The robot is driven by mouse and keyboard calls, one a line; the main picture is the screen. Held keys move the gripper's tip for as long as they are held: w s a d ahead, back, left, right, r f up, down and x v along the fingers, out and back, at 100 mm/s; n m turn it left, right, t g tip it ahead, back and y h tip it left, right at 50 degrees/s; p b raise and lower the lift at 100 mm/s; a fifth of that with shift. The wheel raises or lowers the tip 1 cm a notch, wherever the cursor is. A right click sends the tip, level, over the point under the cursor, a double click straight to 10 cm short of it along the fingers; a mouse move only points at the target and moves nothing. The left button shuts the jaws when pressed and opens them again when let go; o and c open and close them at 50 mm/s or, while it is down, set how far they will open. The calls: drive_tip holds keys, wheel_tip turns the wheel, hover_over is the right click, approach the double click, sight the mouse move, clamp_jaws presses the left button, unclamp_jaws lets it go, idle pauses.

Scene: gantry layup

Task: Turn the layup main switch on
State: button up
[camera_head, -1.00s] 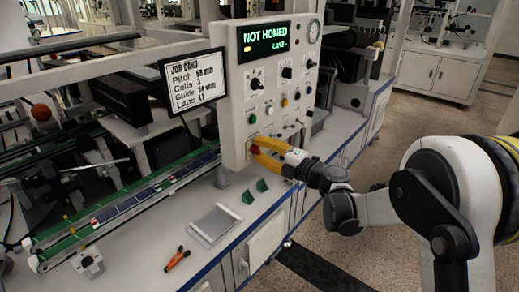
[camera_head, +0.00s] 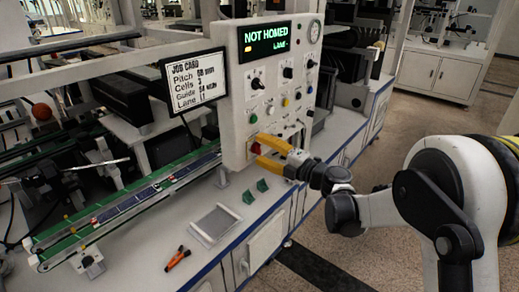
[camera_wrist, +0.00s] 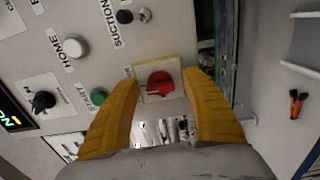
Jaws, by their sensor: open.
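The control panel (camera_head: 238,92) stands upright on the bench, and its display (camera_head: 268,40) reads NOT HOMED. A red rotary switch (camera_wrist: 160,84) on a yellow-edged plate sits low on the panel. It also shows as a small red patch in the head view (camera_head: 255,149). My gripper (camera_wrist: 163,82) is open, with its yellow fingers on either side of the red switch in the wrist view. Whether the fingers touch the panel or the switch cannot be told. In the head view my gripper (camera_head: 258,150) reaches the panel's lower part from the right.
Near the switch are a green button (camera_wrist: 99,97), a white HOME button (camera_wrist: 75,46) and a black SUCTION toggle (camera_wrist: 125,16). A job card screen (camera_head: 194,83) stands left of the panel. Orange-handled pliers (camera_head: 177,258) and a grey tray (camera_head: 215,224) lie on the bench.

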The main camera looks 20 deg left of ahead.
drive_tip(key=v, duration=1.1)
drive_tip(key=shift+d, duration=0.2)
drive_tip(key=w+d+r+m+t+h, duration=0.3)
drive_tip(key=d+r+m+t+h, duration=0.9)
drive_tip(key=d+r+m, duration=0.7)
drive_tip(key=s+d+f+m+g+h, duration=0.65)
drive_tip(key=s+d+f+m, duration=0.4)
drive_tip(key=s+d, duration=0.4)
drive_tip(key=s+a+f+m+g+y, duration=0.1)
drive_tip(key=s+f+g, duration=0.1)
drive_tip(key=s+f, duration=0.3)
drive_tip(key=s+a+f+m+g+y, duration=0.1)
drive_tip(key=s+a+f+g, duration=0.1)
drive_tip(key=s+f, duration=0.4)
drive_tip(key=s+g, duration=0.1)
drive_tip(key=s, duration=0.3)
drive_tip(key=shift+a, duration=0.3)
